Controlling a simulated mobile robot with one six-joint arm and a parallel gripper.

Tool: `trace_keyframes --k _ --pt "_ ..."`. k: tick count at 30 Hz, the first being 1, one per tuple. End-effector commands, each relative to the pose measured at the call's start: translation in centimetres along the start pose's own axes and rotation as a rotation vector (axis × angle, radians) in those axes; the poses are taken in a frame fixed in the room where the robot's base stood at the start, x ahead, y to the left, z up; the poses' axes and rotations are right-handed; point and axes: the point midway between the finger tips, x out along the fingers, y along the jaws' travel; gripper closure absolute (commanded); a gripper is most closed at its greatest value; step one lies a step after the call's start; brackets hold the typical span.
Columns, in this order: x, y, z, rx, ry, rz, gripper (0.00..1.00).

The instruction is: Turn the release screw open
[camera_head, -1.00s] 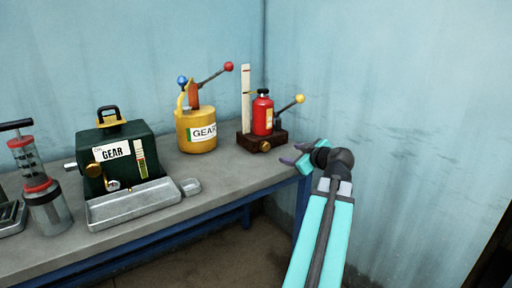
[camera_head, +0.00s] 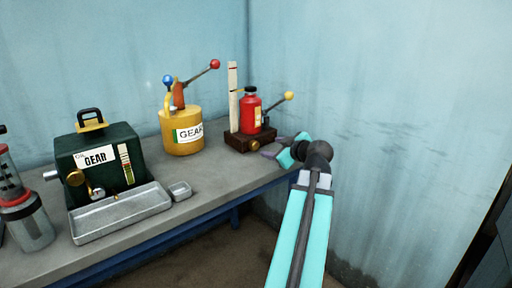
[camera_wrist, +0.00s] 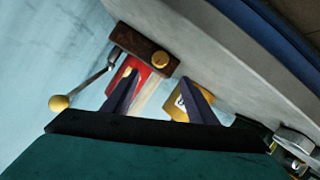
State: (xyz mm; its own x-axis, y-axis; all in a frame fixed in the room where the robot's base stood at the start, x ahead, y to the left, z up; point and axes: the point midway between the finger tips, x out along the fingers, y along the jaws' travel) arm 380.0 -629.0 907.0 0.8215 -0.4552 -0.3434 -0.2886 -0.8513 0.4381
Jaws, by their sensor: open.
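A small red bottle jack (camera_head: 250,112) stands on a dark brown base (camera_head: 240,139) at the back right of the bench. A round brass screw knob (camera_head: 255,146) sits on the front of that base; it also shows in the wrist view (camera_wrist: 160,59). A lever with a yellow ball (camera_head: 289,96) rises behind the jack. My gripper (camera_head: 270,148) is open and empty just right of the knob. In the wrist view its two fingers (camera_wrist: 157,78) are spread, with the knob beyond their tips and roughly between them. I see no contact.
A yellow GEAR can (camera_head: 182,148) with a lever stands left of the jack. Further left are a green GEAR box (camera_head: 90,183), a grey tray (camera_head: 120,214) and a small dish (camera_head: 180,190). A white scale strip (camera_head: 233,95) stands beside the jack. The wall is close behind.

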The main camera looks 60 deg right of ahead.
Motion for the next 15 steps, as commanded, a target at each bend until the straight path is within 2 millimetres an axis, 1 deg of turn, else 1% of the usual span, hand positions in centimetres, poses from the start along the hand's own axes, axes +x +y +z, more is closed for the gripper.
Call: trace_keyframes --k 5,15 --pt "2.0 0.0 -0.1 -0.001 0.001 -0.003 0.47" --pt "6.9 0.0 -0.1 -0.001 0.001 -0.004 0.47"
